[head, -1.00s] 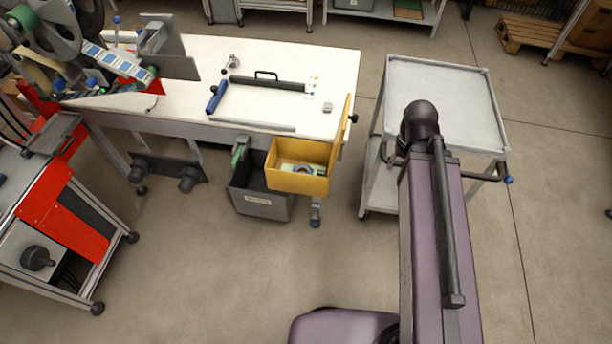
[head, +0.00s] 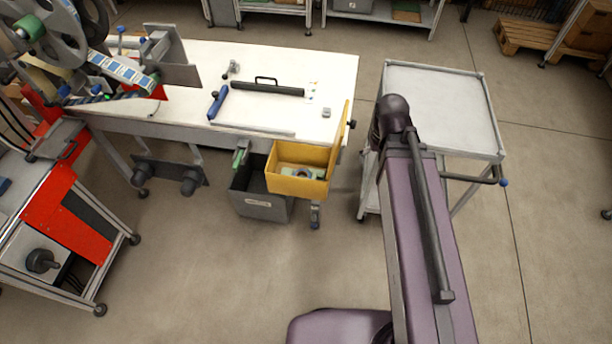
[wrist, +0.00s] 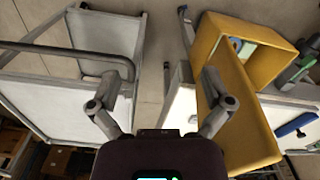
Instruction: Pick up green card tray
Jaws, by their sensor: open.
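A pale green item (head: 303,172), perhaps the green card tray, lies in the yellow open-topped box (head: 297,187) at the table's front right corner. It is small, and its shape is unclear. In the wrist view, a pale green and blue patch (wrist: 240,46) shows inside the yellow box (wrist: 262,65), partly hidden by its wall. My gripper (wrist: 160,88) is open and empty, its fingers spread wide. The yellow box's long side panel lies behind the right finger in that view. In the head view the gripper is hidden behind my arm.
A grey bin (head: 262,204) hangs beside the yellow box. The white table (head: 270,65) holds a black-handled bar (head: 268,87) and a blue-handled tool (head: 218,101). A grey cart (head: 440,105) stands right, close to my arm. Open floor lies in front.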

